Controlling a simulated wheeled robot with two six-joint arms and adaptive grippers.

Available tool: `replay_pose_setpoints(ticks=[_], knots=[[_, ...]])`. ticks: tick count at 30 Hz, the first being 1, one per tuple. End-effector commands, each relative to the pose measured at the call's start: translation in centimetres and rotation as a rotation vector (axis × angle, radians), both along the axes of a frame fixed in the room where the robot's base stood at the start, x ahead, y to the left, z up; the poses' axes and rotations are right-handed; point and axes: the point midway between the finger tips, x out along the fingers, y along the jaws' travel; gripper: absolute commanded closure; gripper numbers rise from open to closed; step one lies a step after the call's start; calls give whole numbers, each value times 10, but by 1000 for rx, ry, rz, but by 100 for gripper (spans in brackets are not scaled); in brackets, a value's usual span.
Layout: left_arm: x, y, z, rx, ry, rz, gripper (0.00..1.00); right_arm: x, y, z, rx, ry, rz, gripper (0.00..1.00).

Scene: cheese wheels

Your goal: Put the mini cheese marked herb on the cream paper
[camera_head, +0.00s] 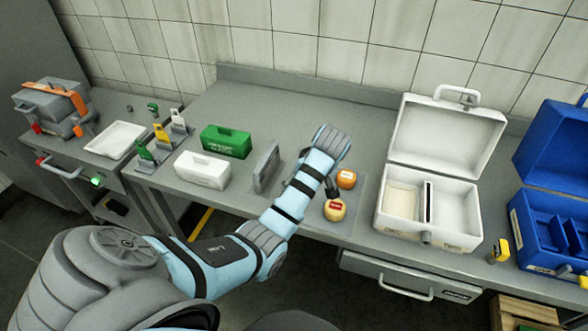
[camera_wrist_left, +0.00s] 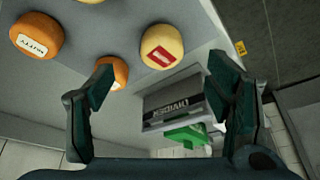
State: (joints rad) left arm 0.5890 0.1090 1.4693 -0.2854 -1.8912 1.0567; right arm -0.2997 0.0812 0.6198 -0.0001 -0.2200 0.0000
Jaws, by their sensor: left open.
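Small round cheeses stand on a grey mat. In the wrist view, one orange cheese (camera_wrist_left: 38,35) has a white label reading "NUTTY". A pale yellow cheese (camera_wrist_left: 162,48) has a red label too small to read. No herb mark is readable. The head view shows a yellow cheese (camera_head: 335,210) and an orange one (camera_head: 346,179). My left gripper (camera_wrist_left: 160,66) is open and empty above them, mostly hidden by my wrist in the head view. A cream surface (camera_head: 402,198), perhaps the cream paper, lies in the white case's left compartment.
The open white case (camera_head: 448,140) stands right of the cheeses, with a blue case (camera_head: 552,150) beyond. Left of my arm are a grey upright block (camera_head: 267,168), a white box (camera_head: 203,171) and a green box (camera_head: 226,141). The bench behind my wrist is clear.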

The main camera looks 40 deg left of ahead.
Motion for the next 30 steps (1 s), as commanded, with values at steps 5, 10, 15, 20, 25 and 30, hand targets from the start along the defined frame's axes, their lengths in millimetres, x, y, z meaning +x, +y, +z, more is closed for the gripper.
replay_pose_setpoints(ticks=[5,10,15,20,25,30], knots=[[3,12,-25,0,1,0,27,0,0,0,0,0,0,100],[4,28,-50,1,4,1,27,0,0,0,0,0,0,100],[8,35,-72,-1,0,-1,27,0,0,-4,0,0,0,100],[8,35,-72,-1,-1,-2,27,0,0,-4,0,0,0,100],[8,35,-71,-1,-1,-3,49,0,1,-4,1,0,0,100],[8,35,-71,-1,-1,-3,77,0,1,-4,2,0,-1,100]])
